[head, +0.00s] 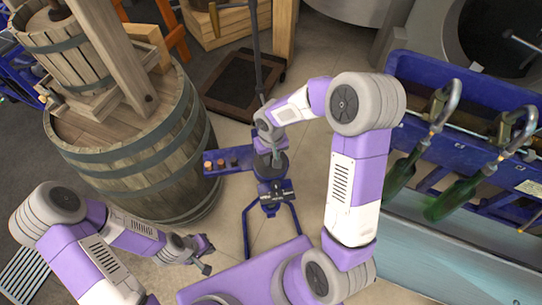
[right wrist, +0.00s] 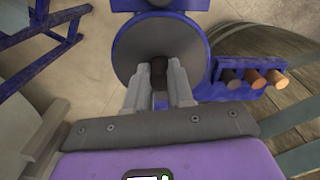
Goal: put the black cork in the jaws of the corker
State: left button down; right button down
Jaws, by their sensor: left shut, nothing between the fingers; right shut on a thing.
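The corker (head: 272,198) is a blue stand with splayed legs, a dark round plate and a mechanism on its front, in the middle of the head view. My right gripper (head: 274,157) is over the plate. In the right wrist view my right gripper (right wrist: 160,85) is shut on a dark, nearly black cork (right wrist: 158,70), with the round plate (right wrist: 135,45) behind it. I cannot make out the jaws or whether the cork touches them. Another dark cork (right wrist: 232,77) stands in the blue rack (right wrist: 236,60). My left gripper (head: 208,256) is shut and empty, low and left of the corker.
The rack beside the corker also holds a reddish-brown cork (right wrist: 254,78) and a tan cork (right wrist: 277,78). A large wooden barrel (head: 130,150) stands close on the left. A blue filler with green bottles (head: 462,196) is on the right. A tall dark lever (head: 257,55) rises behind my right gripper.

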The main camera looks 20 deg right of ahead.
jog(key=shift+f, duration=0.2)
jog(key=c, duration=0.9)
grip_release()
notch_tip(320, 180, up, 8)
jog(key=p, duration=0.1)
jog(key=shift+f+p, duration=0.2)
jog(key=shift+p, duration=0.1)
